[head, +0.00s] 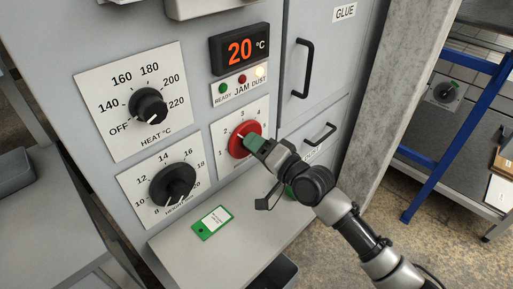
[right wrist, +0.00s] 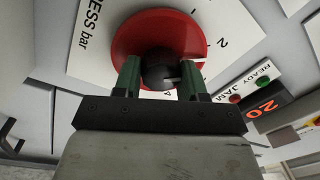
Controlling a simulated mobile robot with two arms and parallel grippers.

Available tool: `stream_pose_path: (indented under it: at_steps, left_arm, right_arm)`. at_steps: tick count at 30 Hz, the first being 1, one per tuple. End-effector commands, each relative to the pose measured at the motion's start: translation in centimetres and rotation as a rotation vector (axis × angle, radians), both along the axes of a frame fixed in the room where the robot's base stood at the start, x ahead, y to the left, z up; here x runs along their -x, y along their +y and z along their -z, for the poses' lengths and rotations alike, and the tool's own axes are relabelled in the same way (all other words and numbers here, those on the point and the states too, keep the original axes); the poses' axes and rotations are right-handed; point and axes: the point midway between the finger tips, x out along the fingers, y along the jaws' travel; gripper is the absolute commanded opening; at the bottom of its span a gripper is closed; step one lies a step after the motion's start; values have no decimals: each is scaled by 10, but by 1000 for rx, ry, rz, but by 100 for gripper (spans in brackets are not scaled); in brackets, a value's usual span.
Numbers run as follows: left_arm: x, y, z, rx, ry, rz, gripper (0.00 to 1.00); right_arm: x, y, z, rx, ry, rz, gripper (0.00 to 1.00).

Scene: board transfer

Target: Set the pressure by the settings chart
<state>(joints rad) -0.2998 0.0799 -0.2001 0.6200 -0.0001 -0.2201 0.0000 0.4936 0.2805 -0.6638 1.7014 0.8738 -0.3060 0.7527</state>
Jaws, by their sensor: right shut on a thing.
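The pressure knob is a black knob (right wrist: 158,68) on a red disc (head: 238,146), set in a white numbered plate (head: 222,131) on the grey machine front. The red disc (right wrist: 137,35) fills the top of the right wrist view. My right gripper (head: 251,141) has its green fingers on either side of the black knob and is shut on it. The fingers hide most of the knob in the head view, and I cannot read its setting for certain. A green card with a white label (head: 212,221) lies on the shelf below; its print is too small to read. My left gripper is out of view.
A heat knob (head: 148,105) and a height knob (head: 173,184) sit to the left. The display (head: 239,49) reads 20 °C, and the dust lamp (head: 260,72) is lit. The grey shelf (head: 255,210) is mostly clear. A concrete pillar (head: 385,90) stands right.

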Motion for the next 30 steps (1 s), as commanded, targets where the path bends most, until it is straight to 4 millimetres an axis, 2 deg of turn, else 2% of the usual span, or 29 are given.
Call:
stream_pose_path:
  at_steps: [10, 25, 26, 27, 30]
  left_arm:
    - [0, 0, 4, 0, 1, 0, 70]
    - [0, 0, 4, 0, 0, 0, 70]
    - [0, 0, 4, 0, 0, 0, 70]
    - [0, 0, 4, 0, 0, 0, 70]
    - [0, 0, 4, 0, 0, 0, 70]
  right_arm:
    - [1, 1, 1, 84, -79, -2, 18]
    - [1, 1, 2, 94, -88, -2, 18]
    - [1, 1, 2, 94, -88, -2, 46]
    - [1, 0, 2, 94, -88, -2, 52]
    - [0, 0, 1, 93, -89, -1, 52]
